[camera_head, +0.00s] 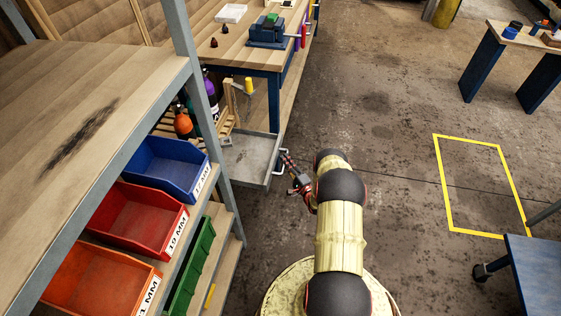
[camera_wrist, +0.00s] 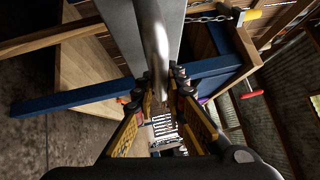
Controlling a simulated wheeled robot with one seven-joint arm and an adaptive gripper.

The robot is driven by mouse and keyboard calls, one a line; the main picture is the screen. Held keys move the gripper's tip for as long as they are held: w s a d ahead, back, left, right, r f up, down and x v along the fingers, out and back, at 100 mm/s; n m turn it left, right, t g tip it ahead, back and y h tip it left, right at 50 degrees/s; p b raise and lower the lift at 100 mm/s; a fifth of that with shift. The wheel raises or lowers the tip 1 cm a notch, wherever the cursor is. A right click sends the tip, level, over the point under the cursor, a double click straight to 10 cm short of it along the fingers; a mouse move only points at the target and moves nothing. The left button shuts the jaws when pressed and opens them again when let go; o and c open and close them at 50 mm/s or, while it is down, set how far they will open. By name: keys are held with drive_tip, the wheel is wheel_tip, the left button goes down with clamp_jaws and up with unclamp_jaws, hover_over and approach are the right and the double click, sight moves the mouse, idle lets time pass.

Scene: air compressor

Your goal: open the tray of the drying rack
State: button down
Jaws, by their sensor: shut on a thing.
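The grey metal tray (camera_head: 250,158) sticks out from beside the shelf into the open floor area, below the workbench. It has a pale bar handle (camera_head: 279,166) on its right-hand edge. My gripper (camera_head: 287,158) is at that edge and shut on the handle. In the wrist view, the handle (camera_wrist: 154,38) runs down between the fingertips of my gripper (camera_wrist: 162,88), with the tray's grey side (camera_wrist: 122,38) behind it. The wooden drying rack (camera_head: 229,122) stands at the tray's far left side, partly hidden by the shelf post.
A shelf with blue (camera_head: 167,166), red (camera_head: 139,218) and orange bins (camera_head: 100,280) stands on the left. A workbench (camera_head: 240,52) is behind the tray. The floor right of the tray is clear, with a yellow-taped rectangle (camera_head: 447,190) farther right.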

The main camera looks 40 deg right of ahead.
drive_tip(key=shift+f, duration=0.1)
drive_tip(key=c, duration=1.8)
unclamp_jaws()
drive_tip(key=s, duration=0.4)
drive_tip(key=s+a+f, duration=0.1)
drive_tip(key=s, duration=0.6)
drive_tip(key=shift+s+a+f, duration=0.3)
drive_tip(key=shift+s, duration=0.1)
